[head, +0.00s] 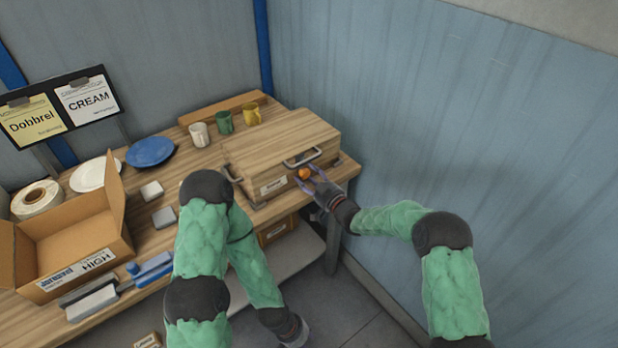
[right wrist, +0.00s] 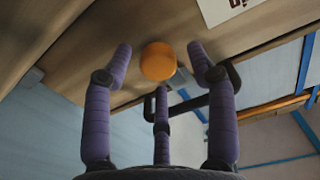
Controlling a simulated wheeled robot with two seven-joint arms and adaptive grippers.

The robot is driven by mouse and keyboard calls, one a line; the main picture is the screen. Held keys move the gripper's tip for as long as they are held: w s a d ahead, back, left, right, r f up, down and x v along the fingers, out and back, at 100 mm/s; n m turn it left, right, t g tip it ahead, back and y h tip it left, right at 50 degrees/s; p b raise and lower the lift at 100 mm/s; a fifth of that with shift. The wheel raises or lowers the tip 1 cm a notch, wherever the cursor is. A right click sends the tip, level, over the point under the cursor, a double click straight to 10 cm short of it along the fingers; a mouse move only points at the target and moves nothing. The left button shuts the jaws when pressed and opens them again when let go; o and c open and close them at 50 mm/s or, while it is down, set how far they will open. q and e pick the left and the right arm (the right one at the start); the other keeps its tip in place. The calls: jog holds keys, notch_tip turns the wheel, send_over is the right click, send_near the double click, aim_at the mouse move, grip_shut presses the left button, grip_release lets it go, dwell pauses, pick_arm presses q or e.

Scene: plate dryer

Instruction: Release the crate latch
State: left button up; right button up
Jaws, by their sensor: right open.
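The wooden crate (head: 265,150) sits at the right end of the workbench. On its front face are an orange round knob (head: 304,173), which looks like the latch, and a dark metal handle (head: 303,157). My right gripper (head: 311,181) is open right in front of the knob. In the right wrist view the knob (right wrist: 158,62) sits between the spread purple fingers of the gripper (right wrist: 160,75), with visible gaps at both sides. I cannot tell whether the lower finger touches it. My left gripper (head: 296,334) hangs low in front of the bench, its fingers unclear.
Mugs (head: 224,122) stand behind the crate. A blue plate (head: 150,151), a white plate (head: 95,174) and an open cardboard box (head: 72,243) are to the left. A blue wall (head: 470,150) stands close on the right. A shelf (head: 280,268) is below.

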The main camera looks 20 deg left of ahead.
jog(key=c, duration=1.1)
